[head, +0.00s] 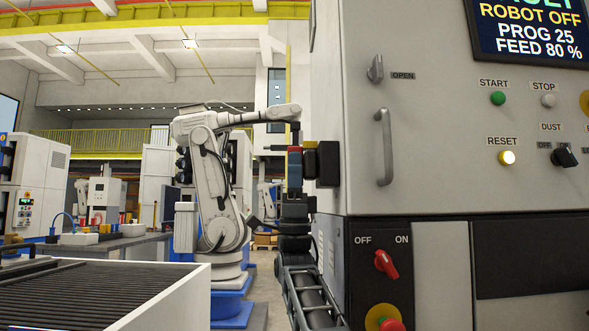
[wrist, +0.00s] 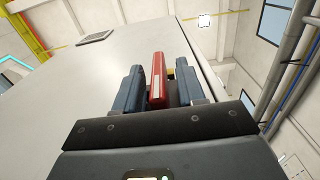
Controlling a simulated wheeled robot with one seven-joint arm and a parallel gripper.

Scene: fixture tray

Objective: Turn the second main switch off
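A red lever (wrist: 157,80) with a pale strip shows in the wrist view, with a bit of yellow behind it. In the head view the red lever (head: 294,168) is partly visible beside a black box (head: 326,163) on the cabinet's left side. My gripper (wrist: 160,85) has one blue-grey finger on each side of the lever, with narrow gaps; it looks open around it. In the head view my gripper (head: 294,190) comes up from below. A red rotary switch (head: 386,263) on the cabinet front sits between OFF and ON labels, tilted; my gripper is away from it.
The grey cabinet (head: 430,160) fills the right side, with a vertical handle (head: 384,147) and several buttons on its front. A red stop button (head: 386,320) is below the rotary switch. A white robot arm (head: 215,180) and a grated tray (head: 180,300) are at left.

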